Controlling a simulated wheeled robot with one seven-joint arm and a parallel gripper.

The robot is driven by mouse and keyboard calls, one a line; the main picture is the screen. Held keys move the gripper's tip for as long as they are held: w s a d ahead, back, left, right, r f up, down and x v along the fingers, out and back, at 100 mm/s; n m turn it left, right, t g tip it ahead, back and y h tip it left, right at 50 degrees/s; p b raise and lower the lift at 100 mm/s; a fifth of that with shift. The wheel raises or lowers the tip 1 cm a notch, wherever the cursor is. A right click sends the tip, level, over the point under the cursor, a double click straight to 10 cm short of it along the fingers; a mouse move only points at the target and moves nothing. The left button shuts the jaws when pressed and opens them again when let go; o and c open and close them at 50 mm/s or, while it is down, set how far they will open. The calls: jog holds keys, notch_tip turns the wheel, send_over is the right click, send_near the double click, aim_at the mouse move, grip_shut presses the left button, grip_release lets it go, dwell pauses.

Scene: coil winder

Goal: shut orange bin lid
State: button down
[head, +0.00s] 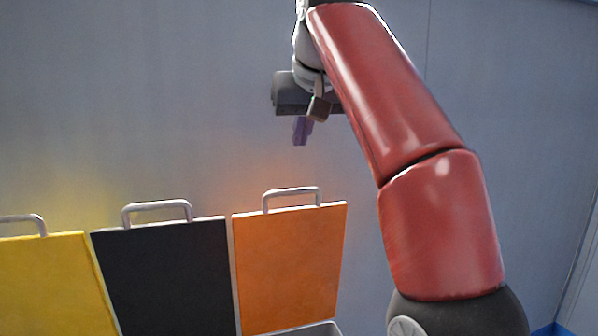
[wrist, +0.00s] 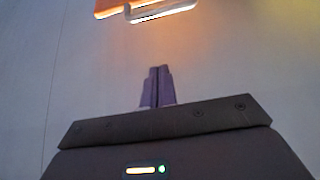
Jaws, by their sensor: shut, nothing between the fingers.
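The orange bin lid (head: 290,268) stands raised and upright against the wall in the head view, with a metal handle (head: 292,191) along its top edge. The rim of its grey bin (head: 300,331) just shows below it. My gripper (head: 301,140) is above the lid's handle and apart from it, with purple fingers pointing down. In the wrist view my gripper (wrist: 157,70) is shut with nothing between its fingers. The orange lid's edge (wrist: 112,5) and handle (wrist: 163,11) show at the top of that view, beyond the fingertips.
A black lid (head: 165,275) and a yellow lid (head: 50,285) stand raised to the left of the orange one, each with a metal handle. A plain grey wall (head: 180,90) is behind them. Open room lies above the lids.

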aim_at(300, 190)
jog(key=shift+w+a+f+b, duration=0.1)
jog(key=shift+w+f+b, duration=0.15)
jog(key=shift+f, duration=1.1)
jog(key=shift+w+d+f+b, duration=0.1)
jog(key=shift+f+b, duration=0.2)
jog(key=shift+f, duration=1.1)
jog(key=shift+w+a+f+b, duration=0.1)
jog(key=shift+w+f+b, duration=0.15)
jog(key=shift+f, duration=1.1)
jog(key=shift+s, duration=0.1)
